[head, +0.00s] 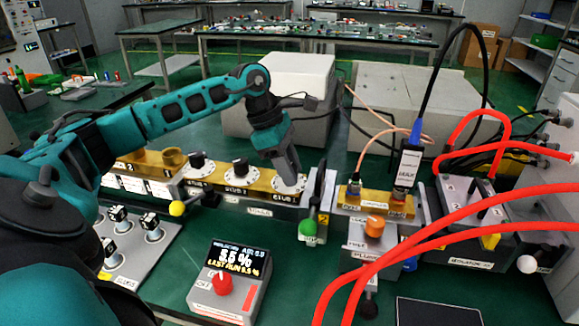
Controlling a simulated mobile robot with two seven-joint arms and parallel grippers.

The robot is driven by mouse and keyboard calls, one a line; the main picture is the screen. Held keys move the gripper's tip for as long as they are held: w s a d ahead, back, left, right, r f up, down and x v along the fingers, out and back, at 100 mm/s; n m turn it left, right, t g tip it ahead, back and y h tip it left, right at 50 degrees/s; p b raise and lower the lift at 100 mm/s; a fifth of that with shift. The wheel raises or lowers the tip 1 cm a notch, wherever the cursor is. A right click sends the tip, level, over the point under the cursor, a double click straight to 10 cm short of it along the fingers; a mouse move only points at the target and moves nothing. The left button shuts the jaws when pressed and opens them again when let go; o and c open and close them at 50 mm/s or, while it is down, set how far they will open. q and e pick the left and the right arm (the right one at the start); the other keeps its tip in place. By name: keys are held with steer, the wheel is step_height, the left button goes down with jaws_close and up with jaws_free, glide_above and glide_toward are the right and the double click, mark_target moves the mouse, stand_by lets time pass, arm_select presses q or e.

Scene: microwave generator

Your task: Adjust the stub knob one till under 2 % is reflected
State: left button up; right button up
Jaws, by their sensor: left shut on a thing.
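My left gripper (287,178) comes in from the left and points down onto the rightmost stub knob of the brass waveguide section (262,182). It is shut on that knob, which is mostly hidden by the fingers; its pale round dial (289,187) shows below. The label under it starts with "STUB"; its digit is hard to read. Two more dark stub knobs stand to the left, the middle one (240,167) and the far left one (197,160). A meter box (230,285) in front shows what looks like 5.5 % in large digits. My right gripper is not in view.
A red button (222,283) sits on the meter box. Right of the stubs stand a green knob (308,228), an orange knob (374,227) and thick red hoses (440,235). Grey cabinets (400,100) stand behind.

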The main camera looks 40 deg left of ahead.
arm_select(q)
steer(key=o, duration=1)
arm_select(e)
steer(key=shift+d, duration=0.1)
arm_select(q)
steer(key=shift+o, duration=0.2)
steer(key=shift+r, duration=0.1)
steer(key=p+v, duration=0.1)
steer(key=v, duration=1.1)
steer(key=shift+a+r, duration=0.15)
steer(key=shift+r, duration=0.2)
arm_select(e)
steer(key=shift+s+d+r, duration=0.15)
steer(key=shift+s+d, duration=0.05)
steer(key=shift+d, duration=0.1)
arm_select(q)
steer(key=shift+s, duration=0.1)
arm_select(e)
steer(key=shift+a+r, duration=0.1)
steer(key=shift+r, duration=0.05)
